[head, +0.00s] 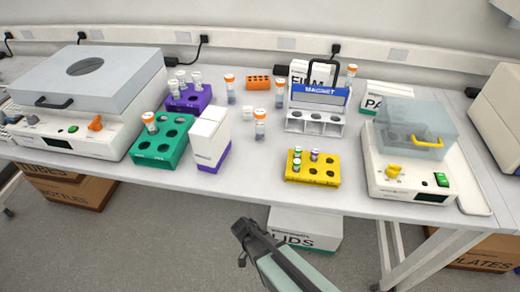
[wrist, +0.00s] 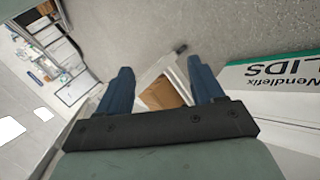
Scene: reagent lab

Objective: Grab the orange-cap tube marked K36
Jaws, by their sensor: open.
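Several orange-cap tubes stand on the bench in the head view; their markings are too small to read, so I cannot tell which is K36. One orange-cap tube (head: 260,124) stands upright near the bench middle. Another (head: 279,93) stands behind it, and one (head: 230,88) is further left. One orange-cap tube (head: 150,122) is in the green rack (head: 160,151). One more (head: 351,75) stands at the back, right of the magnet stand. My gripper (head: 240,243) is below and in front of the bench edge, away from all tubes. In the wrist view my gripper (wrist: 158,75) is open and empty.
A yellow rack (head: 313,178) with small vials is near the front edge. The white magnet stand (head: 316,118), a white-and-purple box (head: 211,140) and a purple rack (head: 189,103) flank the middle. Machines stand at left (head: 85,100) and right (head: 409,160). A LIDS box (head: 300,228) is below.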

